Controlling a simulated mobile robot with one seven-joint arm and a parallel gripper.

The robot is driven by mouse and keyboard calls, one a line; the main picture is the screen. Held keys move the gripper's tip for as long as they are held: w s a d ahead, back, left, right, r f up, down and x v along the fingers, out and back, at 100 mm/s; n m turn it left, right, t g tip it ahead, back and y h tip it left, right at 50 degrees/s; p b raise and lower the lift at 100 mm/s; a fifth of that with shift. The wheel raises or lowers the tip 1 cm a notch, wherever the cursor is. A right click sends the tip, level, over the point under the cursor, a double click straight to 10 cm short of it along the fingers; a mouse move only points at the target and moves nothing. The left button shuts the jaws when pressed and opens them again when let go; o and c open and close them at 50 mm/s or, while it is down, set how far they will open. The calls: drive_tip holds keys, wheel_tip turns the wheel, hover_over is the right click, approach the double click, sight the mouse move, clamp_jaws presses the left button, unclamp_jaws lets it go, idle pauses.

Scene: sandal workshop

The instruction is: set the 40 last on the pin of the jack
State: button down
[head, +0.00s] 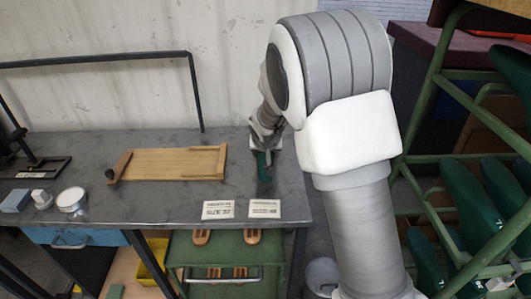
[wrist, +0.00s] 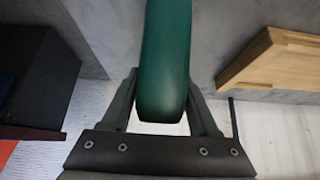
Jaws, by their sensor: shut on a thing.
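A dark green last (head: 263,168) is held by my gripper (head: 265,148) over the right end of the grey workbench (head: 180,208). In the wrist view the green last (wrist: 166,60) stands between the two fingers of my gripper (wrist: 163,105), which are shut on it. No size number can be read on it. A black metal fixture (head: 35,167) with an upright stands at the bench's far left, well apart from the last. It may be the jack, but I cannot make out a pin.
A wooden board (head: 165,163) lies mid-bench, with two printed cards (head: 217,210) (head: 264,208) in front. A green rack (head: 440,80) with several green lasts stands right.

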drive_tip(key=shift+f, duration=0.1)
drive_tip(key=shift+c, duration=0.6)
unclamp_jaws()
drive_tip(key=shift+o, duration=0.3)
drive_tip(key=shift+f, duration=0.1)
drive_tip(key=shift+s, duration=0.1)
drive_tip(key=p+v, duration=0.2)
drive_tip(key=v, duration=1.5)
drive_tip(key=s+d+r, duration=0.6)
drive_tip(key=s+d, duration=0.3)
drive_tip(key=s, duration=0.2)
drive_tip(key=s+d+g, duration=0.1)
drive_tip(key=s+d, duration=0.2)
drive_tip(key=s, duration=1.2)
wheel_tip(320, 180, up, 15)
drive_tip(key=p, duration=1.5)
drive_tip(key=shift+r, duration=0.25)
